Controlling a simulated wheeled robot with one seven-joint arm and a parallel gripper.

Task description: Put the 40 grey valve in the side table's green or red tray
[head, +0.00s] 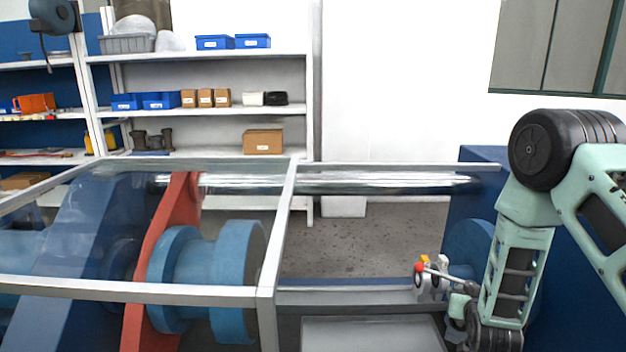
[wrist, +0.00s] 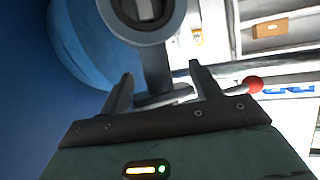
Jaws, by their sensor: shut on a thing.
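The grey valve (wrist: 156,62) is in my gripper (wrist: 163,82), with its neck between the two fingers in the wrist view. Its round ring points away from my gripper, and a thin lever with a red knob (wrist: 251,85) reaches to the right. In the head view my gripper (head: 459,303) is at the lower right, beside the machine. I cannot read a size mark. No green or red tray or side table can be made out.
A framed machine with blue flanges (head: 238,280), a red arm (head: 160,250) and a metal bar (head: 370,184) fills the foreground. Shelves (head: 200,107) with blue bins and cartons stand behind. Open floor (head: 370,240) lies between.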

